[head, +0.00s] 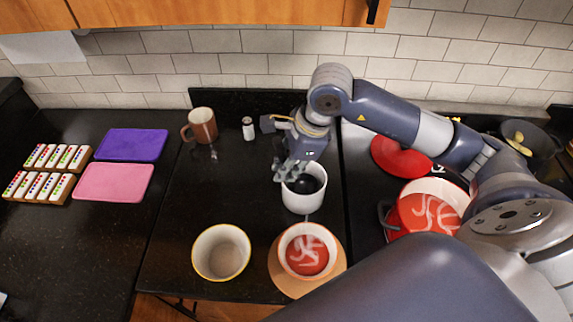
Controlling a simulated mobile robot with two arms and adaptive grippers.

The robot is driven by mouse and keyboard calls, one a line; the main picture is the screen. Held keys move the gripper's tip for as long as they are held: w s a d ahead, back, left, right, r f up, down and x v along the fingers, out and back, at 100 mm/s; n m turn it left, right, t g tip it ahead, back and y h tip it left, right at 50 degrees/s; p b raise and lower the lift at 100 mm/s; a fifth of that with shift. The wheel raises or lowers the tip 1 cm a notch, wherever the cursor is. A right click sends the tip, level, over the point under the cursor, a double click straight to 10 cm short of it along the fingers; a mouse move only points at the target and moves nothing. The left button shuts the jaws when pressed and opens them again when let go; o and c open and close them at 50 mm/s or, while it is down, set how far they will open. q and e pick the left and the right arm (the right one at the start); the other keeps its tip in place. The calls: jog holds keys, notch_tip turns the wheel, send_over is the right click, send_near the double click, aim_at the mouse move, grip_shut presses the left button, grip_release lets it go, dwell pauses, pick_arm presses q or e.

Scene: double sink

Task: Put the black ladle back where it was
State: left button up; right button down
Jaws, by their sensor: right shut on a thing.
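A white cylindrical holder (304,203) stands on the black counter in the middle. My right gripper (291,172) is over its left rim, pointing down, with its fingers shut on the black ladle (306,184). A dark rounded part of the ladle shows inside the holder's mouth. The fingers hide most of the rest, and I cannot tell whether it rests on the holder's bottom. My left gripper is not in view.
A bowl of red soup (307,255) on a round wooden board (284,277) and an empty cream bowl (221,252) stand in front. A red pot (427,209) with soup is at right. A brown mug (203,125) and a shaker (248,128) stand behind. The counter left of the holder is clear.

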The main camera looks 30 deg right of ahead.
jog(key=shift+f+b, duration=0.3)
jog(key=shift+b, duration=0.1)
jog(key=c, duration=1.5)
grip_release()
jog(key=shift+r, duration=0.1)
jog(key=shift+v, duration=6)
